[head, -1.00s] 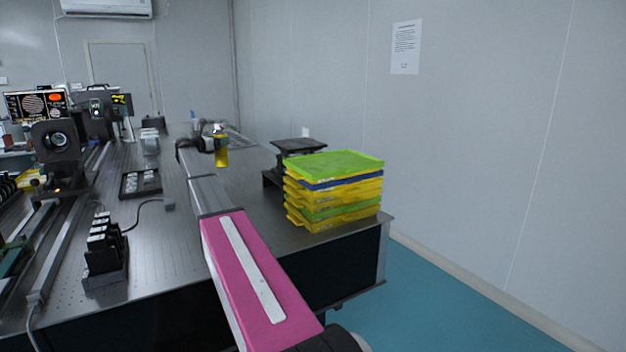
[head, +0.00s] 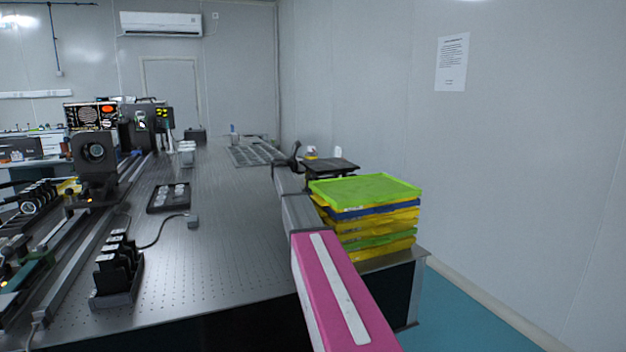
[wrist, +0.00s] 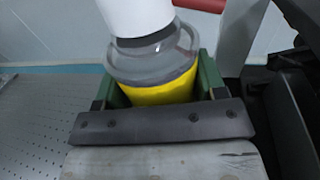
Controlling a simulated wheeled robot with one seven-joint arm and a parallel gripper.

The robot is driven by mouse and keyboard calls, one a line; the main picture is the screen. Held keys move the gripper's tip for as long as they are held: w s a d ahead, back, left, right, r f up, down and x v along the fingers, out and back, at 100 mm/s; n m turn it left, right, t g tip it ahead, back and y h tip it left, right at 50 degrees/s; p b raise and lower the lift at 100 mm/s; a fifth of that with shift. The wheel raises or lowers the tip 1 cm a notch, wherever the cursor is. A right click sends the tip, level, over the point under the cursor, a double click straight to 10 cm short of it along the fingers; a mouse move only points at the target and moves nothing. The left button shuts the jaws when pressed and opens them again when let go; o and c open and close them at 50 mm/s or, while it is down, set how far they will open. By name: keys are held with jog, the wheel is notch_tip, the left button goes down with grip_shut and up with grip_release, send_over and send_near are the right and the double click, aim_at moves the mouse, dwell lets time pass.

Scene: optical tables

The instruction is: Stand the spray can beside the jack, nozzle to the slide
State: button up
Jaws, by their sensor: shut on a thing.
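The spray can is yellow with a grey shoulder and a white top; it fills the middle of the wrist view (wrist: 160,88). My gripper (wrist: 163,80) is shut on it, with a green pad on each side. In the head view my gripper (head: 298,154) is at the far right of the table, and only a small upper part of the can (head: 311,153) shows. The can's lower part and the direction of its nozzle are hidden. A black flat-topped stand, seemingly the jack (head: 335,166), is just right of and nearer than the can. I cannot tell which thing is the slide.
A stack of green, blue and yellow trays (head: 368,190) stands at the table's near right corner, in front of the jack. A black tray with round parts (head: 168,197), a cable and black holders (head: 117,270) lie left. The middle of the optical table (head: 225,230) is clear.

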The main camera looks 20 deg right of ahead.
aim_at(306, 174)
jog(key=shift+f, duration=2.9)
jog(key=o, duration=1.2)
jog(key=shift+a, duration=0.2)
jog(key=v, duration=1.1)
jog(key=shift+s+a, duration=0.15)
jog(key=shift+a, duration=0.2)
